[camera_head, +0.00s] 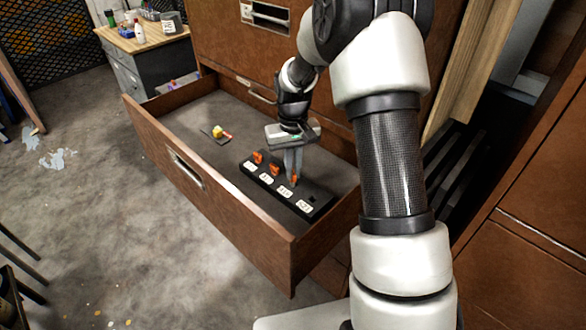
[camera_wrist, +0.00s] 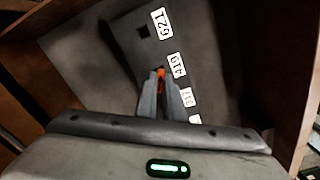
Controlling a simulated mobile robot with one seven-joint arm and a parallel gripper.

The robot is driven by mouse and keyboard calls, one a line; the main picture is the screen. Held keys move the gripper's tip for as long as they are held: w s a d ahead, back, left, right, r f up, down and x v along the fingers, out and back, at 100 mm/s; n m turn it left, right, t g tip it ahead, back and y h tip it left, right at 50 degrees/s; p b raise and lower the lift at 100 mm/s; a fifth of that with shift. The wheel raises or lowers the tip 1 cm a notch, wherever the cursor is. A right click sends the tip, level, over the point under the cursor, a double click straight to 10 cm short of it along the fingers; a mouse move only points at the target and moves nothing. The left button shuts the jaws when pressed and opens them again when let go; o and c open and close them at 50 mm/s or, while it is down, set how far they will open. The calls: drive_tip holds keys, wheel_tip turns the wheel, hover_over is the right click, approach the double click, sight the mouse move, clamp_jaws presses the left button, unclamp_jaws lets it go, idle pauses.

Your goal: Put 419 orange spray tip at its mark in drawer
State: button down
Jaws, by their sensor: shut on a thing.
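My gripper (camera_head: 292,174) reaches down into the open drawer (camera_head: 215,105), over a dark holder strip (camera_head: 325,192) with white number labels. Its fingers (camera_wrist: 166,97) are shut on an orange spray tip (camera_head: 294,179). In the wrist view the held orange tip (camera_wrist: 160,72) shows between the fingertips, beside the label 419 (camera_wrist: 177,65). The tip is at the holder's surface; whether it is fully seated I cannot tell. An empty square hole (camera_wrist: 143,31) is beside the label 621 (camera_wrist: 161,23). Two other orange tips (camera_head: 274,169) stand in the strip further left.
A small yellow and red item (camera_head: 217,131) lies on the drawer floor left of the strip. The drawer's front wall (camera_head: 190,180) and right side wall (camera_head: 325,238) rise around it. A wooden-topped cabinet (camera_head: 150,38) with bottles stands at the back left.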

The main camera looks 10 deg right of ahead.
drive_tip(key=shift+f+b, duration=0.85)
drive_tip(key=shift+f, duration=0.45)
drive_tip(key=c, duration=1.5)
unclamp_jaws()
drive_tip(key=shift+r, duration=0.1)
drive_tip(key=shift+r+p, duration=2.3)
drive_tip(key=shift+r, duration=1.15)
